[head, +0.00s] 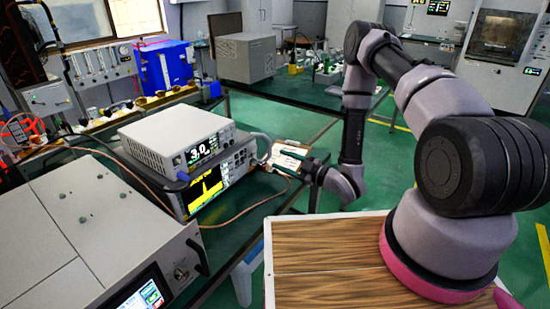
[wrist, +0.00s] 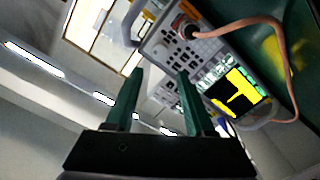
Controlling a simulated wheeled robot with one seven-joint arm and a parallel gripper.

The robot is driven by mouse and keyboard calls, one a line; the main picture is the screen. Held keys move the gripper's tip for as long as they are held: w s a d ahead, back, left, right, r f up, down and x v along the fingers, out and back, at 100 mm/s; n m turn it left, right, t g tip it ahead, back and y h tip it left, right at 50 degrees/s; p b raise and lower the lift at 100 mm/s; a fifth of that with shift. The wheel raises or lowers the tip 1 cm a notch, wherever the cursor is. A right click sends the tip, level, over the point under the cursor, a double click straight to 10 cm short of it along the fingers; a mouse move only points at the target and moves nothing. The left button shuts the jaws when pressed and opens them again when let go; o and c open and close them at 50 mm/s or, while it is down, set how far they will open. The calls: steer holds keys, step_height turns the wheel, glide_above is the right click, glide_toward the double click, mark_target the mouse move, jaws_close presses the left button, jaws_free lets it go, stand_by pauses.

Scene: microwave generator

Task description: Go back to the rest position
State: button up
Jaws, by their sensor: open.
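My gripper (head: 284,163) is at the end of my arm, just right of the stacked instruments in the head view. In the wrist view its two dark green fingers (wrist: 160,75) stand apart, with nothing held between them. Beyond the fingers is the front of the analyzer (wrist: 182,48), with a yellow trace on its screen. In the head view this analyzer (head: 206,189) sits under a white box (head: 178,135) showing "3.0". A copper-coloured cable (wrist: 270,22) joins a connector on the analyzer front. Whether the gripper touches anything cannot be told.
A large grey unit (head: 80,240) with a touchscreen fills the lower left. The copper cable also hangs in front of the instruments in the head view (head: 240,212). A wooden-topped surface (head: 325,255) lies below my arm. Green floor (head: 385,160) is open behind it.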

steer(key=shift+d, duration=0.1)
steer(key=w+d+r+m+t+h, duration=0.1)
steer(key=w+d+r+m+h, duration=0.3)
steer(key=w+r, duration=0.35)
steer(key=w+d+r+m+h, duration=0.2)
steer(key=w+d+r+h, duration=0.3)
steer(key=r, duration=0.4)
steer(key=d+r+m+h, duration=0.2)
steer(key=d+r+m, duration=0.3)
steer(key=r, duration=0.4)
steer(key=s+d+r+m+g+h, duration=0.1)
steer(key=s+d+r+m+h, duration=0.15)
steer(key=s+d+r, duration=0.45)
steer(key=s+a+r+m+g, duration=0.1)
steer(key=s+r+m, duration=0.1)
steer(key=s, duration=0.6)
steer(key=s+a+r+m+g+y, duration=0.1)
steer(key=s+r+m, duration=0.2)
steer(key=s, duration=0.6)
steer(key=s+a+r+m+g, duration=0.1)
steer(key=s+r+m+g, duration=0.1)
steer(key=s+r, duration=0.4)
steer(key=shift+s+a+m, duration=0.2)
steer(key=shift+s+m, duration=0.15)
steer(key=shift+s, duration=0.9)
